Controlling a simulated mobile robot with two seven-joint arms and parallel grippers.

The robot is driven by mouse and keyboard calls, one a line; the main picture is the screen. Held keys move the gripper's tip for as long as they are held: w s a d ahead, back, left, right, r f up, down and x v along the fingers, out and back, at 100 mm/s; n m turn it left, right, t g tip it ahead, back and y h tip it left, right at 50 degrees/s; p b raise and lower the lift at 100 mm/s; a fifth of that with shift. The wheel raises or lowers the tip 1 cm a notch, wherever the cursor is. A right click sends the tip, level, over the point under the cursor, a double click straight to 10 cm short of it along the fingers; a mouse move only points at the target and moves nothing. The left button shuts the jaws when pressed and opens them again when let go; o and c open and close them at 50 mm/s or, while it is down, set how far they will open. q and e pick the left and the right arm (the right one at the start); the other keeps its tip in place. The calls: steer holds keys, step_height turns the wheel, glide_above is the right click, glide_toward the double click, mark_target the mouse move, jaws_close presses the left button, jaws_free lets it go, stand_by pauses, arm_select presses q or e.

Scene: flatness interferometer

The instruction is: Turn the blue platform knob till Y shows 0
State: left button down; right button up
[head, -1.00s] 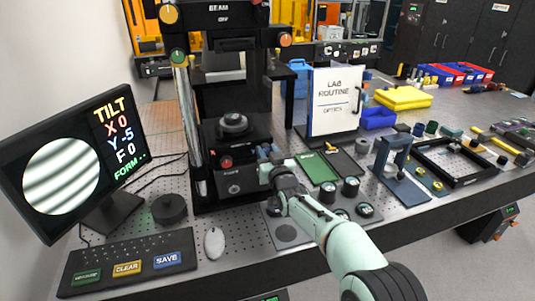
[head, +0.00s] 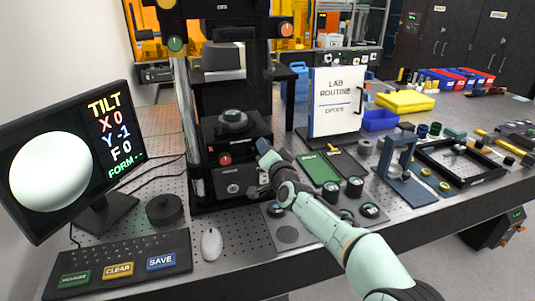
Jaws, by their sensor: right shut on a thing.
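The monitor (head: 70,160) at the left reads X 0, Y -1, F 0, and its round fringe picture is a plain white disc. The dark interferometer (head: 230,185) stands behind my right gripper, with a red knob (head: 225,160) on the front of its platform. My right gripper (head: 264,152) is at the platform's right front corner, shut on the blue platform knob. The fingers and wrist hide most of that knob. My left gripper is not in view.
A round part (head: 233,117) sits on the platform. A keypad (head: 125,262) and a white mouse (head: 211,243) lie in front. A green tray (head: 318,168), several small round pieces and a blue stand (head: 403,180) crowd the right side.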

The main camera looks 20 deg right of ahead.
steer(key=shift+m+b, duration=0.3)
steer(key=shift+m, duration=0.8)
steer(key=o, duration=1)
steer(key=shift+o, duration=0.2)
steer(key=shift+s, duration=0.1)
steer(key=s+b, duration=0.2)
steer(key=s, duration=1.1)
steer(key=shift+d, duration=0.2)
steer(key=shift+s, duration=0.1)
